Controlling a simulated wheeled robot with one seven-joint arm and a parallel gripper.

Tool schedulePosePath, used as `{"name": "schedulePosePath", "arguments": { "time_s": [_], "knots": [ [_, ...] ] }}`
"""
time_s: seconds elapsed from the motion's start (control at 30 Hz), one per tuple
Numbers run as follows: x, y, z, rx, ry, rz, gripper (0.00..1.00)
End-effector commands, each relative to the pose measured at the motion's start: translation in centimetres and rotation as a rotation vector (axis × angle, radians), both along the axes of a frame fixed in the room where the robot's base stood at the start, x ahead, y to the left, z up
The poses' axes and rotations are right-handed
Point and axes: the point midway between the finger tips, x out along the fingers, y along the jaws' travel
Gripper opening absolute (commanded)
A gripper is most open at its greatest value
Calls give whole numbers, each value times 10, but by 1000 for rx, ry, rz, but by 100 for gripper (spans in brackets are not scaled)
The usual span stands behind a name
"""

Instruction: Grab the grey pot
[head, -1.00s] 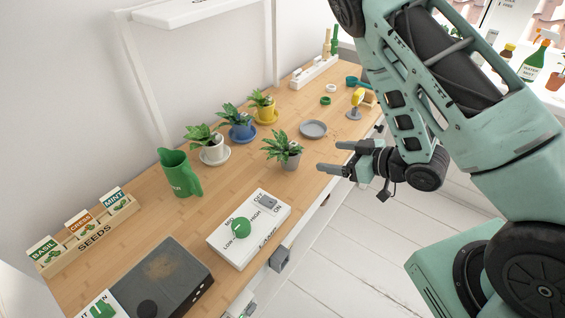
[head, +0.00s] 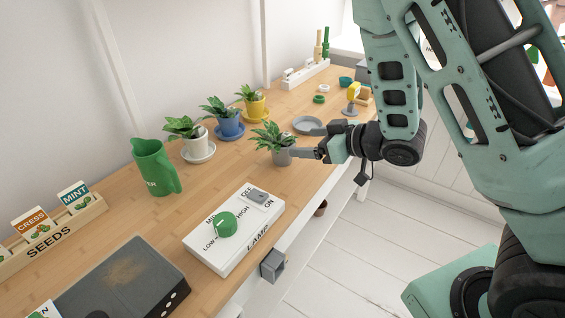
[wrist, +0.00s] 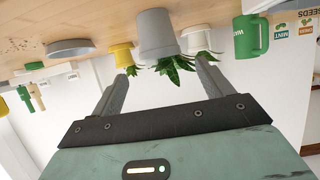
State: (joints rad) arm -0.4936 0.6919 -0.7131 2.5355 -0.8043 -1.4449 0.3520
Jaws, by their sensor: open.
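The grey pot (head: 284,157) with a leafy green plant stands upright on the wooden desk near its front edge. My gripper (head: 302,146) is open at the pot's right side, with its fingers level with the pot. In the wrist view, which is upside down, the grey pot (wrist: 157,38) shows between and just beyond the two spread fingertips (wrist: 162,68). Its leaves hang between the fingers in that picture. I cannot tell whether a finger touches the pot; nothing is gripped.
An empty grey saucer (head: 308,124) lies just behind the pot. White (head: 197,146), blue (head: 229,127) and yellow (head: 256,107) potted plants stand on saucers further back. A green jug (head: 155,168) and a white lamp switch box (head: 232,230) stand nearer. Bare desk lies between.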

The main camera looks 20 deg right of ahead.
Motion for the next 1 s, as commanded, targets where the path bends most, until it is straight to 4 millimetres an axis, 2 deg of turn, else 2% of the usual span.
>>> {"name": "schedulePosePath", "arguments": {
  "time_s": [0.03, 0.13, 0.4, 0.63, 0.8, 1.0],
  "knots": [
    [1, 1, -6, 0, -4, 1, 79],
    [4, 3, -7, 3, -3, -1, 79],
    [34, 25, -18, -1, 1, -1, 79],
    [45, 33, -25, -1, 2, -1, 79],
    [63, 47, -38, -2, 1, 3, 79],
    [78, 56, -43, 1, -1, 0, 79]
  ]
}}
